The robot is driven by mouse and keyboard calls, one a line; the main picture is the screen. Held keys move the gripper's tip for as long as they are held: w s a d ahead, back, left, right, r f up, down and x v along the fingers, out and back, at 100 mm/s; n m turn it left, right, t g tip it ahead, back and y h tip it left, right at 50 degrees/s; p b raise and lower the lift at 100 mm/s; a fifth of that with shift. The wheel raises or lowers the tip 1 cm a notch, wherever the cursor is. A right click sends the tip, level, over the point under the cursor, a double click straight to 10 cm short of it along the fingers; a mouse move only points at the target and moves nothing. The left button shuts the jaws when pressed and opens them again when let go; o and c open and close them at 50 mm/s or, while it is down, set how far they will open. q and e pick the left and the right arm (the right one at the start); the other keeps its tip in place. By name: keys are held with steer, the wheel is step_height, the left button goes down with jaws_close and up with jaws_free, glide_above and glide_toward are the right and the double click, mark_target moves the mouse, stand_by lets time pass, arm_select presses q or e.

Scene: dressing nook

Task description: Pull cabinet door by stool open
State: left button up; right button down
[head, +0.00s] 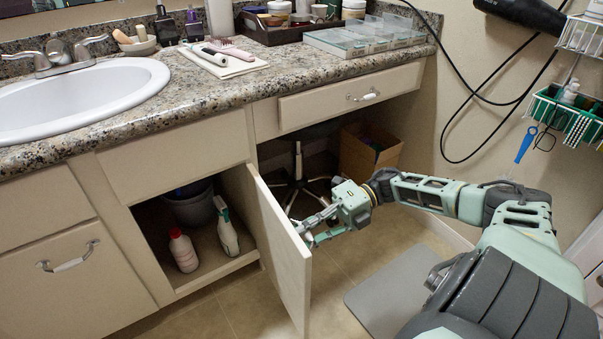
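The cabinet door (282,247) beside the stool stands swung well open on its hinges at the right of the cabinet (205,235). Its inner face is toward me, and its handle is hidden on the far side. The stool (298,184) is in the knee space under the counter, with only its post and base showing. My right gripper (307,232) is at the far side of the door near its outer edge. The door hides part of the fingers, and I cannot tell whether they hold the handle. My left gripper is not in view.
A white bottle with a red cap (183,250), a spray bottle (227,234) and a grey bucket (190,204) stand inside the cabinet. A cardboard box (367,152) is behind the stool. A grey mat (390,290) lies on the floor. The drawer (345,97) above is shut.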

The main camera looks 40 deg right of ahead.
steer(key=shift+d, duration=0.2)
steer(key=shift+d+g+b, duration=0.15)
steer(key=shift+g+b, duration=0.15)
steer(key=c, duration=1.8)
jaws_free()
steer(key=v, duration=1.2)
